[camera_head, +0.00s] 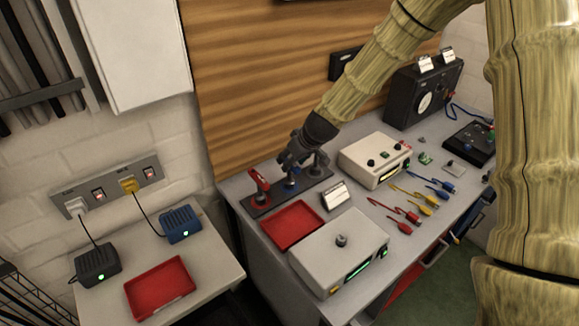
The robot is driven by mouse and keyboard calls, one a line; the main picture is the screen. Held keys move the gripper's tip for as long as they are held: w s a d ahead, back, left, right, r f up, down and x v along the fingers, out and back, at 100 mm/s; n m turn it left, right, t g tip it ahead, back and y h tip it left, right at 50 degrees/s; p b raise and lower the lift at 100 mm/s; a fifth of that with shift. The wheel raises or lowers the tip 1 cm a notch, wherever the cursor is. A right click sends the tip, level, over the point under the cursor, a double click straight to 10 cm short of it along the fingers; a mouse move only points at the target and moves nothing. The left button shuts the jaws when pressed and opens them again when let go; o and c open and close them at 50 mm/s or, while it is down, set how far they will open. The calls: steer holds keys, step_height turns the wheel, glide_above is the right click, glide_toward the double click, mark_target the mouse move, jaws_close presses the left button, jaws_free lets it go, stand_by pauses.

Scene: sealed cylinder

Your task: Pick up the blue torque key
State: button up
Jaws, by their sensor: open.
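The blue torque key (291,183) stands in the middle of a dark rack (260,210) at the back left of the grey bench. Only a small blue part of it shows, and my gripper hides its top. My gripper (291,163) is open and points down right at the key. I cannot tell whether the fingers touch it. A red key (260,187) stands to the left on the same rack, and a dark grey key (319,161) stands to the right, close to my gripper.
A white label card (335,196) and a red tray (291,226) are in front of the rack. A grey box with a knob (340,250), a cream instrument (373,159) and coloured leads (400,212) fill the bench. The wooden wall panel (250,80) rises behind.

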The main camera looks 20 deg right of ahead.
steer(key=shift+p+x, duration=0.4)
steer(key=shift+x, duration=0.95)
steer(key=shift+s, duration=0.1)
jaws_close()
steer(key=shift+r, duration=0.2)
